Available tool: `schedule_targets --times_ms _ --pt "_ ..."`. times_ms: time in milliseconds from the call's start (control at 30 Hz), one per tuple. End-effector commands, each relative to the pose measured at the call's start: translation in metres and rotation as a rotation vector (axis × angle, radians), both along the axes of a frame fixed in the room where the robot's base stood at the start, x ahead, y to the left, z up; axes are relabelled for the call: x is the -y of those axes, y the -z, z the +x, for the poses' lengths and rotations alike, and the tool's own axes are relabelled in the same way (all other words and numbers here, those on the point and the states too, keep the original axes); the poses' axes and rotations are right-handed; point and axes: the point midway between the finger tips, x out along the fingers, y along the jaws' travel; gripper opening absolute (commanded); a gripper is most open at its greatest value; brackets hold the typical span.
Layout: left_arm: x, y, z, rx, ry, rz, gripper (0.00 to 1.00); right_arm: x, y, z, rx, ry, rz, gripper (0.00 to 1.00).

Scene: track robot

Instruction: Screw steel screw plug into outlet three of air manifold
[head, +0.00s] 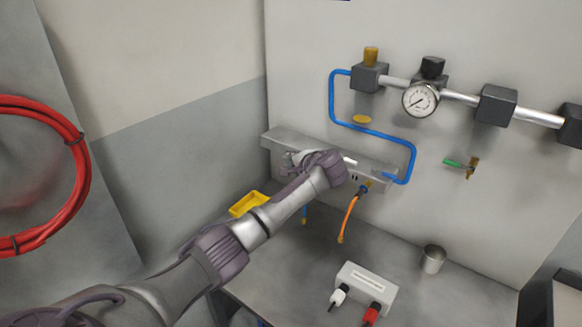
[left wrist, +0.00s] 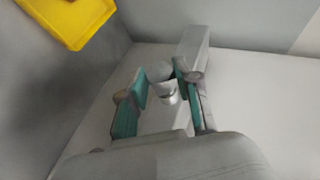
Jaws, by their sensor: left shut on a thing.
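The air manifold (head: 281,136) is a long grey bar on the wall in the head view, and its grey end also shows in the left wrist view (left wrist: 197,45). My left gripper (head: 291,161) is at the manifold's front face, toward its left part, and my arm hides part of the bar. In the left wrist view the teal-padded fingers of the left gripper (left wrist: 162,83) are closed on a small silver cylinder, the steel screw plug (left wrist: 168,94). A grey round part lies just beyond it. I cannot tell whether the plug is in an outlet or which outlet it faces. My right gripper is out of view.
A yellow tray (head: 249,203) lies below the manifold, on the bench. An orange hose (head: 348,222) hangs from the manifold's right part. A blue pipe (head: 413,160) runs above it. A metal cup (head: 433,259) and a white box (head: 366,287) stand on the bench.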

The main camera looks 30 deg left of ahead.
Motion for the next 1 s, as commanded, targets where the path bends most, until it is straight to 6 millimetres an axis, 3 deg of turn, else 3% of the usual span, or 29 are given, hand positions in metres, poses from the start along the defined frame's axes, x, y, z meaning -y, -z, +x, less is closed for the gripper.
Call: schedule_targets --times_ms 200,233,400,767,1000 --pt "0.001 0.001 0.005 0.000 0.001 0.000 0.00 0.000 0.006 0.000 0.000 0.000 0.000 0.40" --pt "0.001 0.000 0.005 0.000 0.001 0.000 0.37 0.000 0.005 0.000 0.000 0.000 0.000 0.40" --pt "0.001 0.000 0.005 0.000 0.001 0.000 0.61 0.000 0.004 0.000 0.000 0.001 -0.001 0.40" --pt "0.005 -0.002 0.003 0.001 0.002 0.000 0.61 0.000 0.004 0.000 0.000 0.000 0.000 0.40" --pt "0.037 -0.021 -0.015 0.003 0.005 -0.002 0.61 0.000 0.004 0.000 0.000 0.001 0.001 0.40"
